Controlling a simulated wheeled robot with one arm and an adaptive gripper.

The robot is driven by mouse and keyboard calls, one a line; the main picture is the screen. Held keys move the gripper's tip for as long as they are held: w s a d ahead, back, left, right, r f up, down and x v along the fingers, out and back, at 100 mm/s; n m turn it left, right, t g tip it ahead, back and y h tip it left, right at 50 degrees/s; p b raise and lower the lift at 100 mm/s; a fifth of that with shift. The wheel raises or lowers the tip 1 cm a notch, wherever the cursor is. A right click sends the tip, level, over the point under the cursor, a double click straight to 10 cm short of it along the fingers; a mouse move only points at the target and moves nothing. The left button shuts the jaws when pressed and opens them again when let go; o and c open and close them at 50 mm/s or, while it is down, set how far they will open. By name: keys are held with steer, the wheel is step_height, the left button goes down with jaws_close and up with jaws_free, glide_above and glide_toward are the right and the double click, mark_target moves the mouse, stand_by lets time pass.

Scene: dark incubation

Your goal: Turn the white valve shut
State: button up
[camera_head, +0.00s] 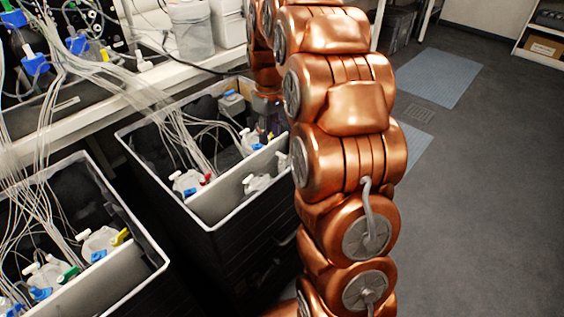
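Several bottles with white caps or valves stand in two black bins. My copper arm reaches down over this bin's right side. My gripper (266,128) is small, dark and partly hidden at the bin's right end, close to the white fittings. Its fingers are too unclear to show whether they are open or touch anything.
Many thin clear tubes (110,75) run from the bench (70,118) into both bins. The nearer bin (150,250) holds more bottles with blue, green and yellow fittings. Grey floor (480,190) is free at right.

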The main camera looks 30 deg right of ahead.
steer(key=b, duration=0.3)
glide_above(282, 155)
step_height(282, 155, down, 7)
steer(key=shift+w+f, duration=0.1)
steer(key=shift+w, duration=0.05)
steer(key=shift+f, duration=3.7)
jaws_close()
